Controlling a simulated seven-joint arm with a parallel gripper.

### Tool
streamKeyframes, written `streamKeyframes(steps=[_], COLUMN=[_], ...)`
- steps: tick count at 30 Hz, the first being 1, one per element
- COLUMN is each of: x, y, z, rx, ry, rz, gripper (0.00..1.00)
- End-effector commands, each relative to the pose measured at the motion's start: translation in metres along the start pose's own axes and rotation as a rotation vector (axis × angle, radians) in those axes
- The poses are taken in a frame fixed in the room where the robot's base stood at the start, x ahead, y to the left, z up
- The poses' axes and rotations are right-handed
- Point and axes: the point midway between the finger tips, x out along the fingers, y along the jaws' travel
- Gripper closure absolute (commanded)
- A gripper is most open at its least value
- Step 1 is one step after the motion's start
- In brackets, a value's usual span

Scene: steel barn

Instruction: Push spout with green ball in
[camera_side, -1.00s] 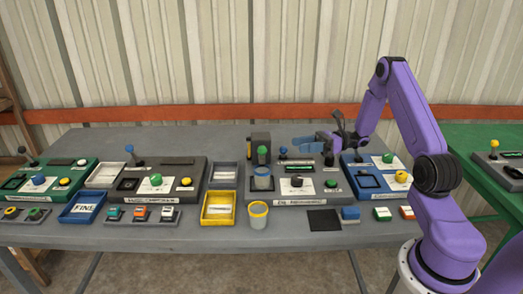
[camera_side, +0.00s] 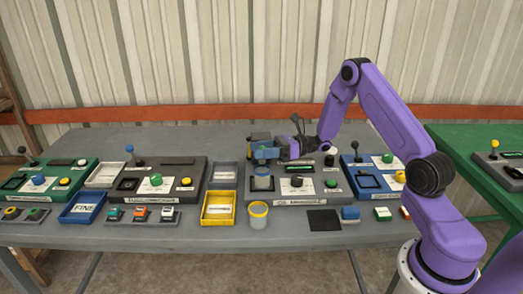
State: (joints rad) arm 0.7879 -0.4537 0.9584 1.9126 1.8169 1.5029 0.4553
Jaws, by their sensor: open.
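The dark dispenser box (camera_side: 259,137) stands at the back left of the middle grey panel (camera_side: 283,199). My gripper (camera_side: 262,153) is in front of the box, its blue-grey fingers open and pointing left. The fingers cover the front of the box where the spout with its green ball sits, so I cannot see the ball, or tell whether the fingers touch it.
A yellow-rimmed cup (camera_side: 258,216) stands at the panel's front left, beside a yellow tray (camera_side: 204,221). A dark knob (camera_side: 296,181) is on the panel. Other button panels stand left and right. A black mat (camera_side: 324,220) lies in front.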

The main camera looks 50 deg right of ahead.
Motion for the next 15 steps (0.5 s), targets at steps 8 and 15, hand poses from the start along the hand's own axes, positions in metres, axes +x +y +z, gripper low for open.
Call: streamKeyframes(steps=[8, 15], x=[0.0001, -0.0003], y=[0.0, -0.0011], z=[0.0, 0.0003], rx=[0.0, 0.0], ry=[0.0, -0.001], rz=[0.0, 0.0], gripper=[0.68, 1.0])
